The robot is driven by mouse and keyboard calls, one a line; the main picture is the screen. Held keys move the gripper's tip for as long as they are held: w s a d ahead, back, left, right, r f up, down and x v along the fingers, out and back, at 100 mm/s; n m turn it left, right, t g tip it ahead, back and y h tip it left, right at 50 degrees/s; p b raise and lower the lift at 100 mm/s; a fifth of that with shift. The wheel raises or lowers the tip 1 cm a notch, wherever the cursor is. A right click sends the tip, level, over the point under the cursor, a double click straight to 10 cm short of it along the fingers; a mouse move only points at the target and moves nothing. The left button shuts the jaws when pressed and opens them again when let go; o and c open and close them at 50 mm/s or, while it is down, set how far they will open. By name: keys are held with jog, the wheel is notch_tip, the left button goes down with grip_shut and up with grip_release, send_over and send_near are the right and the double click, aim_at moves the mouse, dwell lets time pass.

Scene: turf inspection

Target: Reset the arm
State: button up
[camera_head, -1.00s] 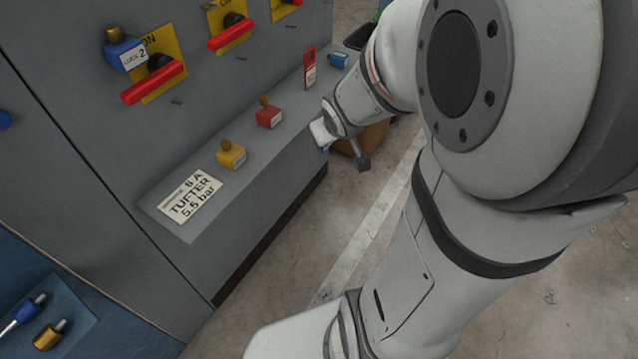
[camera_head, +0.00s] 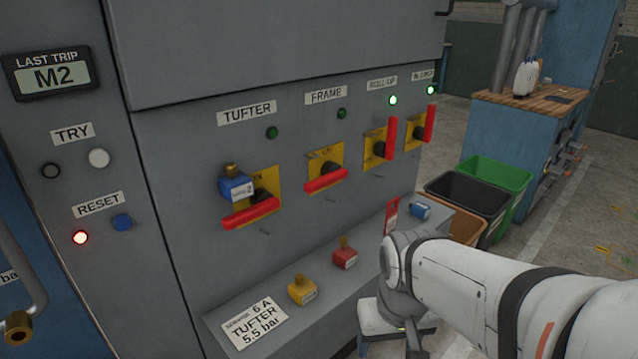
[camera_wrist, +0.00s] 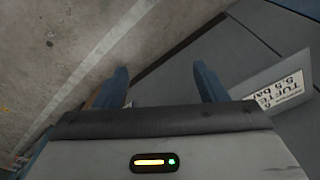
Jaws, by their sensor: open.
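My gripper (camera_wrist: 163,84) shows in the wrist view with its two blue fingers apart and nothing between them. The ledge bears a yellow padlock (camera_head: 302,290), a red padlock (camera_head: 345,253), a blue padlock (camera_head: 420,211), a red tag (camera_head: 391,216) and a TUFTER sign (camera_head: 254,318).
The cabinet has red-handled switches. The TUFTER handle (camera_head: 250,214) lies near level with a blue padlock (camera_head: 236,188) at it; FRAME's (camera_head: 325,181) is also near level. ROLL-UP's (camera_head: 391,138) is upright. A red lamp (camera_head: 80,237) glows by RESET. Black (camera_head: 470,195) and green (camera_head: 512,178) bins stand behind my arm.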

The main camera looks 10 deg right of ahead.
notch_tip(320, 180, up, 23)
jog(key=t+p, duration=0.1)
jog(key=p, duration=1.7)
jog(key=shift+f+p, duration=0.15)
jog(key=shift+p, duration=0.15)
jog(key=shift+a, duration=0.1)
jog(key=shift+c, duration=0.5)
